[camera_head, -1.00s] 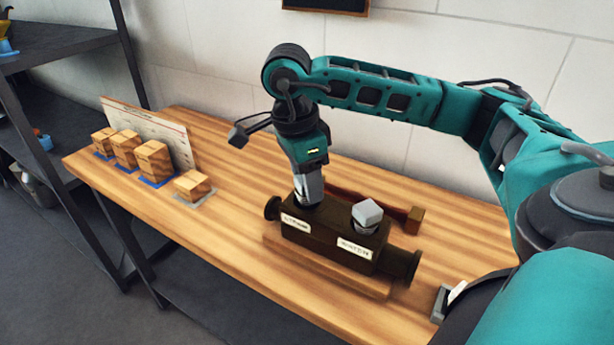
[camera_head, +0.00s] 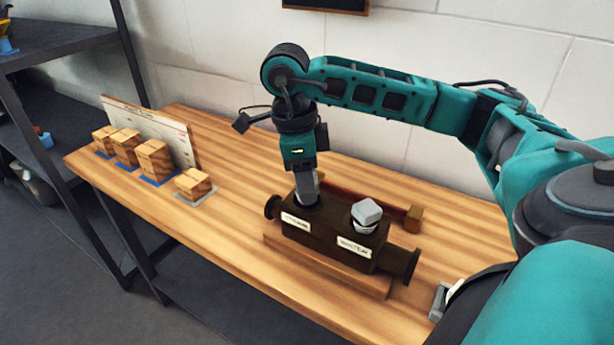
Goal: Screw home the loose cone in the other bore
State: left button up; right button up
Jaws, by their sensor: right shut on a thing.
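A dark two-bore block (camera_head: 325,238) with a white label under each bore sits on a wooden base (camera_head: 330,275) on the bench. My right gripper (camera_head: 307,195) points straight down over the left-hand bore and is shut on the cone there. That cone is hidden by the fingers and cannot be made out. My left gripper is out of view.
A long reddish-brown bar with a wooden end block (camera_head: 414,219) lies behind the dark block. Several wooden blocks (camera_head: 155,160) stand on blue mats before a white board (camera_head: 150,128) at the left. A lower wooden block (camera_head: 193,183) sits on a grey mat. Bench between is clear.

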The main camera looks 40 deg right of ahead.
jog(key=shift+m, duration=0.9)
jog(key=o, duration=1.8)
jog(key=shift+r, duration=0.4)
jog(key=shift+r+p, duration=0.4)
jog(key=shift+r, duration=0.35)
jog(key=shift+r, duration=0.25)
jog(key=shift+r, duration=2.4)
jog(key=shift+s+f, duration=0.1)
